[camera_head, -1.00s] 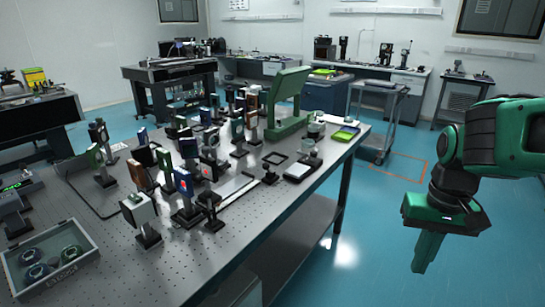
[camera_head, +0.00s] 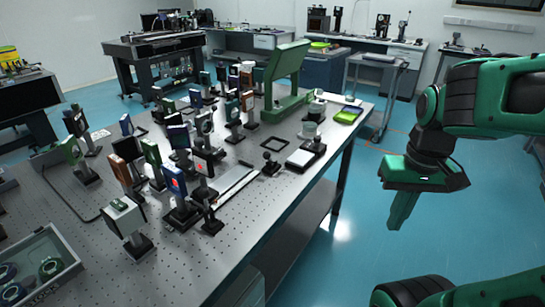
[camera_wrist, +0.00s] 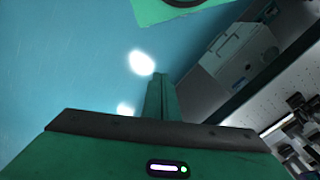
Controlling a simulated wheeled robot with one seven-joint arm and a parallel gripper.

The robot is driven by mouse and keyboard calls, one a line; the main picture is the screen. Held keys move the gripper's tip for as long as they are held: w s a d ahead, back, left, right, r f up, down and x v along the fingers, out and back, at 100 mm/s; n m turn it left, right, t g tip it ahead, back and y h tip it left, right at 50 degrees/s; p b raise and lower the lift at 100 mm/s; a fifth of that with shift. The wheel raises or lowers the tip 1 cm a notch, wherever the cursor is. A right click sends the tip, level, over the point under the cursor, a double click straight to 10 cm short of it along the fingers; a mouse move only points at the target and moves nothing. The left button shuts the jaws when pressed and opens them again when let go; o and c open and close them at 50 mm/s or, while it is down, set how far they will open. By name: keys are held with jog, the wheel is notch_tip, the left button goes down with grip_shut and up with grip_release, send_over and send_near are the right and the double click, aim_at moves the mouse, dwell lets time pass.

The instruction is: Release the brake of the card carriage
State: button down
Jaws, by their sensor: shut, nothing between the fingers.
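My green gripper (camera_head: 402,215) hangs over the blue floor to the right of the perforated optical table (camera_head: 130,272), pointing down, with its fingers shut and empty. In the wrist view the shut fingers (camera_wrist: 160,98) are over floor, apart from the table. A pale rail (camera_head: 234,180) lies on the table among several upright optic mounts. A pale card with a red spot (camera_head: 201,165) stands by the rail's far left part, and a small dark mount (camera_head: 209,220) stands near its front end. I cannot tell which part is the card carriage's brake; it is too small.
A grey tray of round parts (camera_head: 45,268) sits at the table's front left. A large green frame (camera_head: 286,75) stands at the far end. A cart (camera_head: 385,75) is beyond the table.

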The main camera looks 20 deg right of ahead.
aim_at(268, 158)
jog(key=w+a+r+n+t+y, duration=0.1)
jog(key=w+a+n, duration=0.2)
jog(key=w+n, duration=0.4)
jog(key=w+a+r+n+t+y, duration=0.2)
jog(key=w+a+n, duration=0.2)
jog(key=w+n, duration=0.3)
jog(key=w+a+r+n+t+y, duration=0.1)
jog(key=w+a+n+t, duration=0.1)
jog(key=w+n, duration=0.5)
jog(key=w+a, duration=0.1)
jog(key=w, duration=0.5)
jog(key=shift+w+a+r+n, duration=0.15)
jog(key=shift+a+n, duration=0.2)
jog(key=shift+n, duration=0.05)
jog(key=shift+y, duration=0.3)
jog(key=x, duration=0.9)
jog(key=shift+w+f, duration=0.2)
jog(key=shift+f, duration=0.05)
jog(key=w, duration=0.3)
jog(key=shift+w+a, duration=0.1)
jog(key=shift+a, duration=0.05)
jog(key=shift+w+r, duration=0.1)
jog(key=shift+w, duration=0.45)
